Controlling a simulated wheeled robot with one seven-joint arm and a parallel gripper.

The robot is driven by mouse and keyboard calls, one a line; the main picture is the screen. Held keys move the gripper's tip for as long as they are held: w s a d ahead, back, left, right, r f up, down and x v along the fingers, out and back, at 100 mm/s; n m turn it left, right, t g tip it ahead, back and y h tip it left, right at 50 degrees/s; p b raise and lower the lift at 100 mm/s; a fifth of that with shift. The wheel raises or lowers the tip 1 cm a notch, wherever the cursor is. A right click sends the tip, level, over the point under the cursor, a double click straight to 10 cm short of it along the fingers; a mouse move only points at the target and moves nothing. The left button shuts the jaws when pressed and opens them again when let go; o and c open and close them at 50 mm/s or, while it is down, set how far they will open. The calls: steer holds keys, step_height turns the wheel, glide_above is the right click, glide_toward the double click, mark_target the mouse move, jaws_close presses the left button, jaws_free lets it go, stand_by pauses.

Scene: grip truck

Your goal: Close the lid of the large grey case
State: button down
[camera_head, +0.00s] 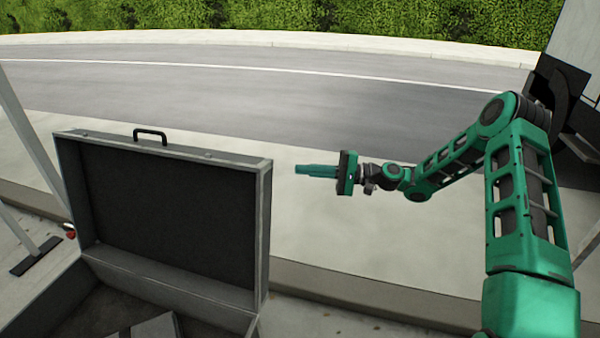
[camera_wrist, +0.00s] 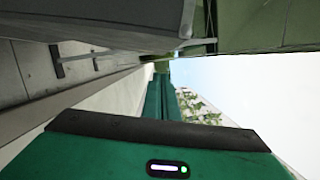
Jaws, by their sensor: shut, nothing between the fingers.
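The large grey case stands at the lower left in the head view, with its lid (camera_head: 165,215) raised upright and its dark inner side facing me. A black handle (camera_head: 150,133) sits on the lid's top edge. The case's base (camera_head: 180,288) is open below, partly cut off by the frame. My gripper (camera_head: 298,170) is shut and empty, just right of the lid's upper right corner, pointing left. It appears apart from the lid. In the wrist view, my shut fingers (camera_wrist: 160,100) reach away from the camera, and a grey surface, likely the lid, fills the upper left.
A curb (camera_head: 370,297) and pale pavement (camera_head: 320,230) lie behind the case, then the road (camera_head: 300,75) and a hedge (camera_head: 300,15). A light stand (camera_head: 35,257) is at the left. A dark vehicle part (camera_head: 560,90) is at the right.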

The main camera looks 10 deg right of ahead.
steer(key=s+a+r, duration=0.1)
steer(key=s+a, duration=0.1)
steer(key=a, duration=0.7)
steer(key=shift+s+a+r, duration=0.2)
steer(key=shift+a+r, duration=0.1)
steer(key=shift+a, duration=0.1)
